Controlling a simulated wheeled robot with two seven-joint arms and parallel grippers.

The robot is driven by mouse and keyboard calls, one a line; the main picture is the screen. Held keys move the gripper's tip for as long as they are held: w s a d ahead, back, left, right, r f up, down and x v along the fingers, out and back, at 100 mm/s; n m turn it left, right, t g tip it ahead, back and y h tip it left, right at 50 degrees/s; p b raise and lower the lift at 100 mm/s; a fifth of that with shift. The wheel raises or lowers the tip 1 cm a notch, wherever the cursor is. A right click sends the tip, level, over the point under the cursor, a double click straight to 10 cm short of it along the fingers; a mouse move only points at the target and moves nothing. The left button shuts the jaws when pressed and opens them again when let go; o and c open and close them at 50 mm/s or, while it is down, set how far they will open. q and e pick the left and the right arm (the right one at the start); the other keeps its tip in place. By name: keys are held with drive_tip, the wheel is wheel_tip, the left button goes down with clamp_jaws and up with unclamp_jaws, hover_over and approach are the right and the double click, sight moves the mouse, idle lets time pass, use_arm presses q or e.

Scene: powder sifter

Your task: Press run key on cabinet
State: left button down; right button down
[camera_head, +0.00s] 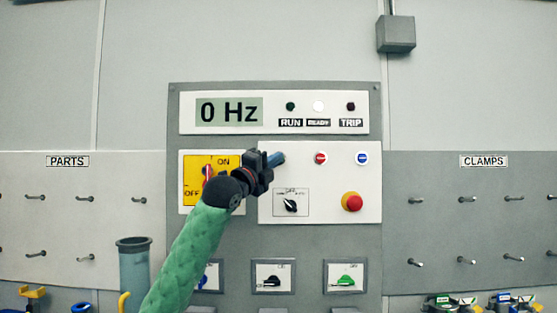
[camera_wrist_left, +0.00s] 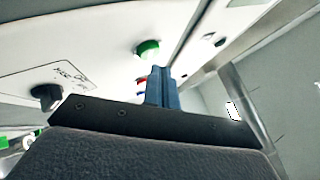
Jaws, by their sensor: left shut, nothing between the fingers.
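The grey cabinet (camera_head: 315,238) faces me with a display (camera_head: 229,111) reading 0 Hz. A green push button (camera_wrist_left: 147,48) shows on the white panel in the left wrist view; in the head view my left gripper hides it. My left gripper (camera_head: 279,158) is shut and empty, its blue fingertips at the upper left of the lower white panel. In the wrist view the fingertips (camera_wrist_left: 161,74) are close beside the green button; I cannot tell whether they touch the panel. The RUN lamp (camera_head: 290,106) is dark green and the READY lamp (camera_head: 318,106) is bright white. My right gripper is not in view.
A red button (camera_head: 320,158), a blue button (camera_head: 362,158) and a red emergency stop (camera_head: 353,202) are to the right. A black selector knob (camera_head: 290,205) is below. A yellow ON/OFF switch plate (camera_head: 190,190) is partly behind my left arm.

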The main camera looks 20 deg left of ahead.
use_arm(q)
drive_tip(key=shift+w, duration=0.1)
drive_tip(key=shift+w+a, duration=0.1)
drive_tip(key=shift+w, duration=0.2)
drive_tip(key=shift+w+a+p, duration=0.1)
drive_tip(key=shift+w+p, duration=0.3)
drive_tip(key=shift+p, duration=0.05)
idle(0.8)
drive_tip(key=shift+s, duration=0.1)
idle(0.3)
drive_tip(key=shift+s+d, duration=0.2)
drive_tip(key=shift+s, duration=0.5)
drive_tip(key=s, duration=0.2)
drive_tip(key=s+d, duration=0.1)
drive_tip(key=s, duration=0.1)
drive_tip(key=shift+s+d, duration=0.2)
drive_tip(key=shift+s, duration=0.2)
idle(0.7)
